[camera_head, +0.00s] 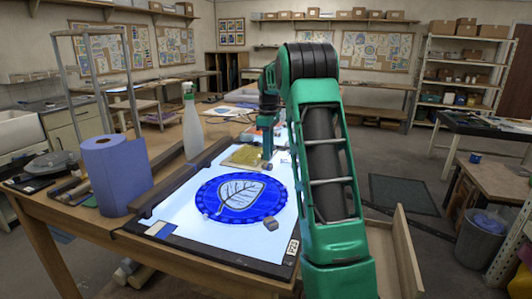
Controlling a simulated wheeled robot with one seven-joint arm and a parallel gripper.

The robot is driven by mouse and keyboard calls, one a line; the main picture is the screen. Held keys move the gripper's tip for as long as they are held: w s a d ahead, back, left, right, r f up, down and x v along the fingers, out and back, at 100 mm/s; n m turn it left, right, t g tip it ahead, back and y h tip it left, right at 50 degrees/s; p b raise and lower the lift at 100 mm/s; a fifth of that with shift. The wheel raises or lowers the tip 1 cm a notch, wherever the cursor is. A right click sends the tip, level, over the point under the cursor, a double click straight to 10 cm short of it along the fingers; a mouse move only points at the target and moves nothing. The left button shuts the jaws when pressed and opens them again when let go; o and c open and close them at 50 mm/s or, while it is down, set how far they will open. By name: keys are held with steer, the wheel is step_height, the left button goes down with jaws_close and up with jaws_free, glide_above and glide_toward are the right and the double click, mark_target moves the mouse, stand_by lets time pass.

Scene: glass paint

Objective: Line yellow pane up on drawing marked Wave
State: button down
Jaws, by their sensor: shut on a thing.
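The yellow pane (244,157) is a thin, see-through yellow sheet over the far part of the lit white panel (180,211). My gripper (267,153) is at the pane's right side, pointing down, and is shut on it. My arm and gripper hide part of the pane's right edge. I cannot tell whether the pane touches the panel or hangs just above it. Some dark marks show on the white surface right of the pane, partly hidden by my arm. I cannot read the word Wave anywhere.
A blue disc with a white leaf (239,197) lies on the near panel, with a small grey block (271,223) at its edge. A spray bottle (192,125) and a blue paper roll (116,175) stand to the left. Another sheet (222,112) lies farther back.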

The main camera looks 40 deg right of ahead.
steer(key=shift+f, duration=0.1)
steer(key=c, duration=1.5)
jaws_free()
step_height(320, 180, up, 11)
steer(key=shift+w+f, duration=0.1)
steer(key=shift+f, duration=0.05)
